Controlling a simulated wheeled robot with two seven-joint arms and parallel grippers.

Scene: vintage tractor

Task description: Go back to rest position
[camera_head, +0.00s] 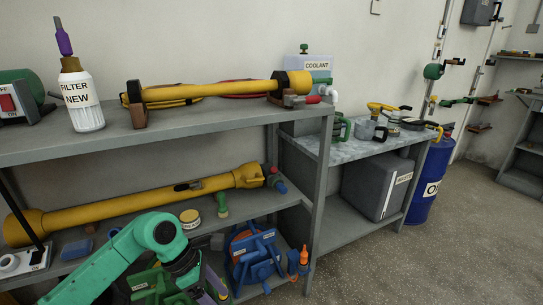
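My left arm (151,237), in teal green with a dark joint, comes in from the lower left. It rises to an elbow in front of the lower shelf and bends down to the right. Its far end runs toward the bottom edge among green and purple parts, and I cannot make out any gripper fingers there. My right arm and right gripper are not in view. No held object shows.
A grey shelf rack (225,118) stands close in front, bearing a white filter bottle (83,99) and yellow shafts (210,94). A lower side bench (350,150) holds a grey box (376,186) beneath. A blue drum (432,180) stands beyond. The floor (410,262) at right is clear.

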